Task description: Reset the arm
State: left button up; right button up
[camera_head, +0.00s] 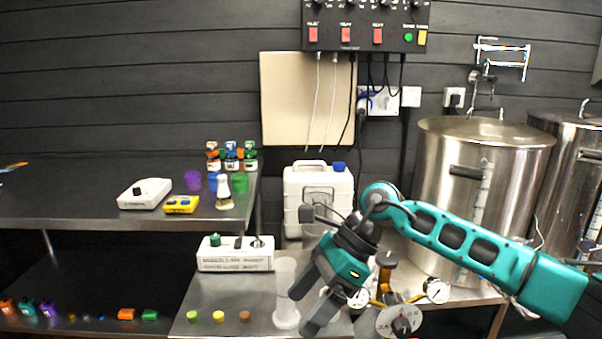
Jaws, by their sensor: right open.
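My right arm (470,245) is teal and comes in from the right, reaching across in front of the steel kettle. My right gripper (308,312) points down and to the left, with its two dark fingers apart and nothing between them. It hangs over the lower steel bench, in front of a clear cylinder (287,290) and partly covering what stands behind it. I cannot tell if it touches the cylinder. My left gripper is not in view.
A white jug (318,190) stands behind the gripper. Gauges (436,290) and a valve are close to its right. A large kettle (480,190) stands at right. A white switch box (235,254) and several small caps are left. The upper shelf (90,203) holds cups and bottles.

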jog(key=s+a+r+m+t+y+p, duration=0.1)
jog(key=s+a+r+m+y, duration=0.15)
jog(key=a+m+y, duration=0.3)
jog(key=s+a+r+m+t+y, duration=0.1)
jog(key=s+a+r+m+y, duration=0.2)
jog(key=m+y, duration=0.35)
jog(key=w+d+f+m+t+h+p, duration=0.1)
jog(key=d+f+m+t+h, duration=0.65)
jog(key=m, duration=0.75)
jog(key=w+d+f+m+t+h+p, duration=0.1)
jog(key=d+f+m+t+h, duration=0.35)
jog(key=m+t, duration=0.8)
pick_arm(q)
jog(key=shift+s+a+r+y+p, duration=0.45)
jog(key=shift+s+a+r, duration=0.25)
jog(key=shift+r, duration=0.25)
pick_arm(e)
jog(key=s+d+f+m+g+h, duration=0.5)
jog(key=s+d+f+m+g, duration=0.3)
jog(key=s+d+f+m, duration=0.5)
notch_tip(320, 180, down, 2)
jog(key=shift+s+f+m, duration=0.1)
jog(key=shift+s+m, duration=0.25)
jog(key=shift+s, duration=0.1)
